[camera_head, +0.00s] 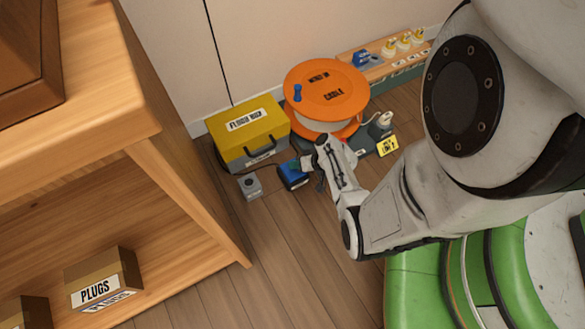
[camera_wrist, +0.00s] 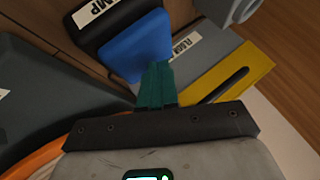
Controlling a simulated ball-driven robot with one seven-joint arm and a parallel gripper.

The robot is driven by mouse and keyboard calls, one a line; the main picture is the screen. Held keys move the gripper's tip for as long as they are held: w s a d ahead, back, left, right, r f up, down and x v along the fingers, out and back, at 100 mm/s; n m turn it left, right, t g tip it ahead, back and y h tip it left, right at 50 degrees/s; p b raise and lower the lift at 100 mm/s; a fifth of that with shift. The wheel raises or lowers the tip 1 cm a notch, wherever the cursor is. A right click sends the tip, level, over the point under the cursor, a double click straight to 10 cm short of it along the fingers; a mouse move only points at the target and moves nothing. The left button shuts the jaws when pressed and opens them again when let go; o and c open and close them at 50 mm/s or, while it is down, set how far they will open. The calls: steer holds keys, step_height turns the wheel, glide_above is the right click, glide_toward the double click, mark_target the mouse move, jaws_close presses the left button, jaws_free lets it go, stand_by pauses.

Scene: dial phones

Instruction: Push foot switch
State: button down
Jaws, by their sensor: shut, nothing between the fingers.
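The foot switch (camera_head: 292,176) has a blue pedal on a dark base and stands on the wooden floor in front of the yellow box. In the wrist view its blue pedal (camera_wrist: 137,47) fills the upper middle, with a white label ending in "MP" on the dark base. My gripper (camera_head: 306,162) reaches down to the pedal's right side in the head view. In the wrist view my gripper's teal fingers (camera_wrist: 157,68) are shut together and empty, their tips overlapping the pedal's near edge. I cannot tell whether they press on it.
A yellow floor box (camera_head: 262,138) with a handle stands behind the switch. A small grey button box (camera_head: 249,187) sits to the left. An orange cable reel (camera_head: 326,88) and a socket board (camera_head: 386,55) are near the wall. A wooden shelf (camera_head: 190,170) stands left. Floor in front is clear.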

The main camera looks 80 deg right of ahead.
steer(key=shift+r, duration=0.35)
step_height(320, 180, up, 6)
steer(key=p, duration=0.5)
steer(key=shift+f, duration=0.1)
